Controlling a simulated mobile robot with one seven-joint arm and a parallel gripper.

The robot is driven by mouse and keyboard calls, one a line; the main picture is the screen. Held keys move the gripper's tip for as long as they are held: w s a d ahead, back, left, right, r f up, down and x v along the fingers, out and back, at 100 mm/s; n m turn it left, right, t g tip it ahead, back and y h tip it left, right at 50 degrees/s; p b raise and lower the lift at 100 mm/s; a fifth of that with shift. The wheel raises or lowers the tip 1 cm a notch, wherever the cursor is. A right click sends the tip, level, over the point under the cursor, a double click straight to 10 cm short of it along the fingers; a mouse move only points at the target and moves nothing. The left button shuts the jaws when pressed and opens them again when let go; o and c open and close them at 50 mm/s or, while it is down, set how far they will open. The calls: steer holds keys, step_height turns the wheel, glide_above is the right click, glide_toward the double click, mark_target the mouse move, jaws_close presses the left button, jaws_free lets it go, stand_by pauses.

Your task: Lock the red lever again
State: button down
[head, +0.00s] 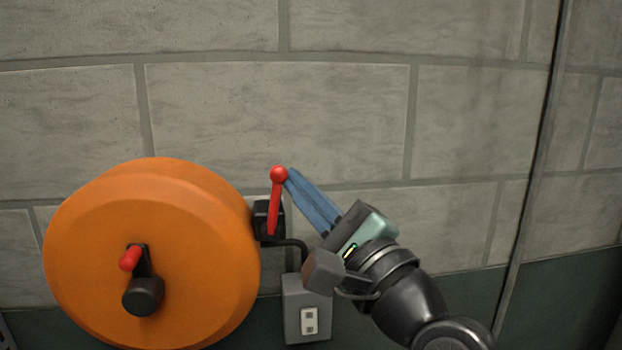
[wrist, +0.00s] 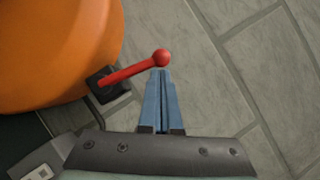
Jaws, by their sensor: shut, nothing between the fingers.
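The red lever (head: 275,205) has a round red knob at its top end and stands nearly upright, tilted slightly right, from a black bracket (head: 262,222). In the wrist view the red lever (wrist: 130,72) runs from the black bracket (wrist: 108,84) up to the knob. My gripper (head: 290,174) has blue fingers, shut with nothing between them. Its fingertips are at the right side of the knob in the head view. In the wrist view my gripper (wrist: 161,72) has its tips just below the knob; whether they touch it I cannot tell.
The block wall above and right is clear. A vertical pipe (head: 535,150) runs at right.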

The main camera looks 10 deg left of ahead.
stand_by(0.3)
steer(key=n, duration=0.1)
steer(key=a+n+g+p, duration=0.1)
steer(key=n, duration=0.1)
steer(key=shift+s+a+r, duration=0.15)
steer(key=shift+s+r, duration=0.1)
steer(key=shift+r, duration=0.05)
steer(key=shift+w, duration=0.1)
